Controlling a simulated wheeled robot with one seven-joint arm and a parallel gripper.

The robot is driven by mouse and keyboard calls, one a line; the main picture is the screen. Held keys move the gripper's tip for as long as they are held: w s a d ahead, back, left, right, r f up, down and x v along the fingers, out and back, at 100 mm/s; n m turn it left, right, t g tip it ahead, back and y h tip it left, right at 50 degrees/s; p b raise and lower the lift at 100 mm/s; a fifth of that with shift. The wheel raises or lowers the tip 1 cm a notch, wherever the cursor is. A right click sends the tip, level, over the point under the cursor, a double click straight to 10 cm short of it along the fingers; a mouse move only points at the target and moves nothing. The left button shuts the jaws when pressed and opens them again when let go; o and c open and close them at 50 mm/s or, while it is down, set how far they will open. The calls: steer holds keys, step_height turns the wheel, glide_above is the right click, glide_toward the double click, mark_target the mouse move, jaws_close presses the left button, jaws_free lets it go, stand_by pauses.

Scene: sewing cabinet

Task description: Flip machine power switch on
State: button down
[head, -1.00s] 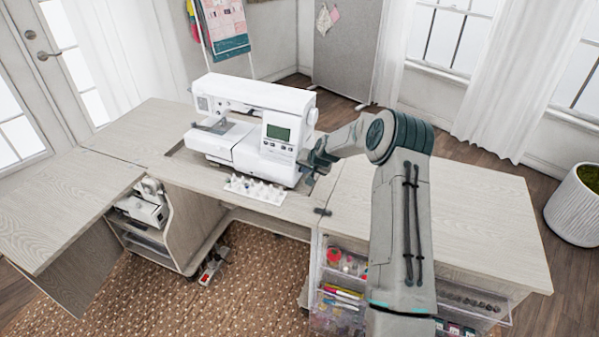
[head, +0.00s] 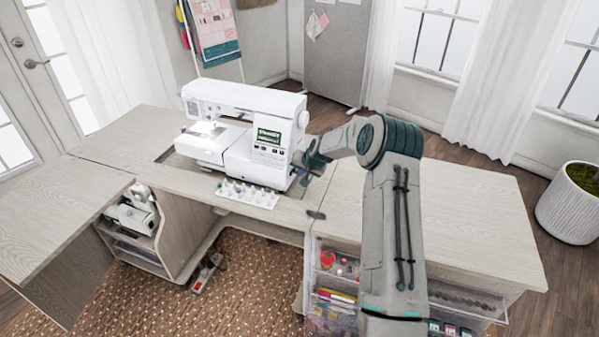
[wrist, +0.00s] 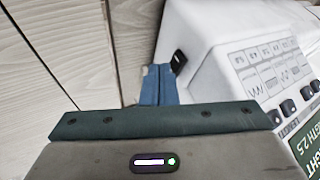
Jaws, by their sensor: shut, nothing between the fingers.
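The white sewing machine (head: 240,125) stands on the cabinet top. Its screen (head: 268,136) is lit with text, and a bright light shows under its arm. In the wrist view, the machine's side (wrist: 215,55) carries a small black power switch (wrist: 179,61). My gripper (head: 299,168) is at the right side of the machine. In the wrist view, the blue fingertips of my gripper (wrist: 159,82) are shut and empty, right beside the switch. I cannot tell whether they touch it.
A rack of thread spools (head: 248,194) stands in front of the machine. The cabinet top right of my arm (head: 470,205) is clear. A clear drawer unit (head: 335,285) with supplies is below, and a foot pedal (head: 207,272) lies on the rug.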

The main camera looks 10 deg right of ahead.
steer(key=s+d+b, duration=0.2)
steer(key=s+d, duration=0.1)
steer(key=shift+d+f, duration=0.15)
steer(key=shift+d, duration=0.05)
steer(key=a+b+v, duration=0.1)
steer(key=a+v, duration=0.1)
steer(key=v, duration=0.7)
steer(key=shift+s+d+r, duration=0.25)
steer(key=shift+d+r, duration=0.1)
steer(key=shift+r, duration=0.2)
steer(key=shift+a, duration=0.1)
steer(key=s+a+r+n+g+h, duration=0.15)
steer(key=s+a+r, duration=0.3)
steer(key=s, duration=0.55)
steer(key=s+a+r+n+g+h, duration=0.15)
steer(key=s+a+r, duration=0.3)
steer(key=s, duration=0.45)
steer(key=s+r+n+g, duration=0.1)
steer(key=s+r, duration=0.1)
steer(key=s, duration=1.9)
steer(key=shift+s+a+r+n+y, duration=0.3)
steer(key=shift+a+r+n, duration=0.1)
steer(key=shift+a, duration=0.1)
